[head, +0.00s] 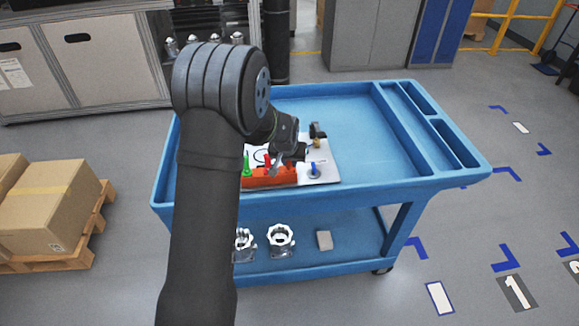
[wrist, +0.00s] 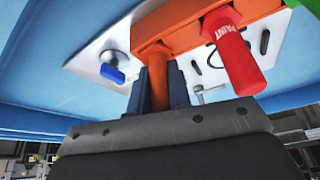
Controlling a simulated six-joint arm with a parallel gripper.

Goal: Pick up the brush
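The brush shows in the wrist view as an orange-brown handle (wrist: 158,78) between the two dark fingers of my gripper (wrist: 158,92). The fingers lie close against both sides of the handle, with no clear gap. The handle's upper end meets the orange rack (wrist: 185,30); its far end and bristles are hidden. In the head view my gripper (head: 283,158) is down at the orange rack (head: 284,179) on the cart, and the brush cannot be made out there.
A red paint marker (wrist: 232,55) stands close beside my gripper. A green tool (head: 247,166) stands at the rack's left end. A blue-handled item (head: 315,169) and dark tools lie on the white board (head: 330,178). The blue cart's (head: 350,115) right part is clear.

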